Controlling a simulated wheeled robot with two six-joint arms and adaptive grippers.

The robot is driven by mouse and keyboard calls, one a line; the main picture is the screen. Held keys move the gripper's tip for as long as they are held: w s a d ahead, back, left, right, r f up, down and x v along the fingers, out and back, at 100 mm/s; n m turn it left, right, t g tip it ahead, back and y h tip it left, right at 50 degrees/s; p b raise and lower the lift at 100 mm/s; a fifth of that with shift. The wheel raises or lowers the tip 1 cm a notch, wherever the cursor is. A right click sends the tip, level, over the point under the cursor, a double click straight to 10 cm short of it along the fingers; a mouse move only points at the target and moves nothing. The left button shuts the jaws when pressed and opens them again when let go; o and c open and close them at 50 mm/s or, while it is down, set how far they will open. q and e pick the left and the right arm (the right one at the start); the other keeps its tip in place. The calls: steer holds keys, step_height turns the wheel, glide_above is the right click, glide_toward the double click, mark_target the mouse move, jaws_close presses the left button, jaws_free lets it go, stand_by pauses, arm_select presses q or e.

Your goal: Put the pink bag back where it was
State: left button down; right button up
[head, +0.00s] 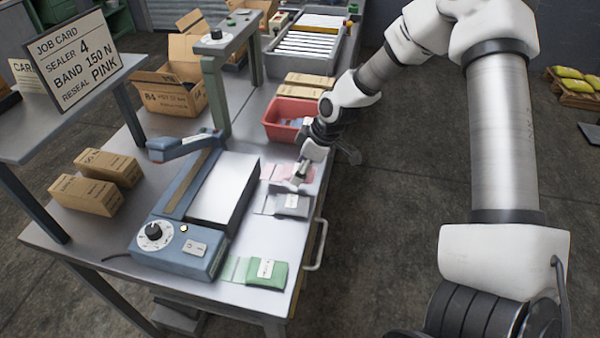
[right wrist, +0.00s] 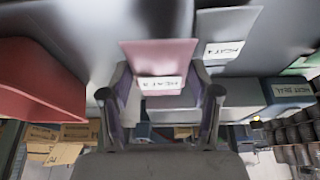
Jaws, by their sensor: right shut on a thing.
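The pink bag (head: 268,171) is at the table's right side, just behind the grey bag (head: 292,204) and partly hidden by my right gripper (head: 299,174). In the right wrist view the pink bag (right wrist: 158,58) is between the fingers of my right gripper (right wrist: 162,88), with its white label facing the camera. The gripper is shut on it. I cannot tell whether the bag touches the tabletop. The grey bag (right wrist: 228,40) also shows beside it in the wrist view. My left gripper is not in view.
A red bin (head: 283,125) stands just behind the pink bag. The green bag (head: 265,272) lies at the front. The blue sealer (head: 190,262) with its raised arm is left of the bags. A job card (head: 85,48) reads "reseal pink". Cartons (head: 97,182) stand at left.

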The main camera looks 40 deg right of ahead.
steer(key=f, duration=0.1)
steer(key=w+f, duration=0.1)
steer(key=d+f, duration=0.1)
steer(key=shift+w, duration=0.15)
steer(key=shift+w+f, duration=0.1)
steer(key=shift+f, duration=0.3)
steer(key=shift+f+b, duration=0.15)
steer(key=shift+b, duration=0.3)
steer(key=o, duration=0.9)
